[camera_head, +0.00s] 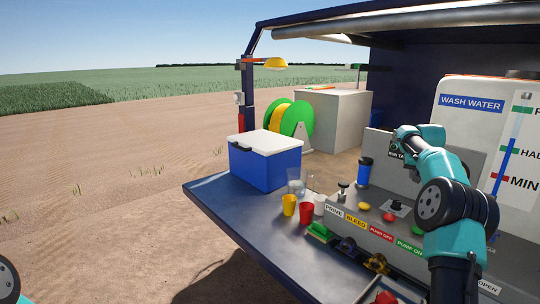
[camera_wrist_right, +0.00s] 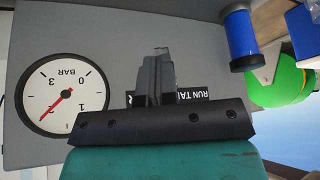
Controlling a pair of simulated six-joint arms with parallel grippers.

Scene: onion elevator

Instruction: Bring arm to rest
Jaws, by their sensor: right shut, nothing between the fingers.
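My right arm (camera_head: 446,203) is teal with dark joints. It reaches up from the lower right over the control panel (camera_head: 345,213). My right gripper (camera_wrist_right: 160,55) is shut and empty in the right wrist view. Its fingers are in front of a grey upright panel and partly cover a black RUN TA... label (camera_wrist_right: 218,95). I cannot tell whether they touch the panel. In the head view the gripper (camera_head: 399,146) is small, partly hidden by its own wrist. A teal bit of my left arm (camera_head: 7,281) shows at the lower left edge; its gripper is out of frame.
A pressure gauge (camera_wrist_right: 62,97) is beside the right gripper. A blue cylinder (camera_head: 364,171) stands behind the panel's buttons. Red and yellow cups (camera_head: 289,205) and a blue-white cooler (camera_head: 265,160) stand on the dark table (camera_head: 225,211). The wash water tank (camera_head: 470,125) is at right.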

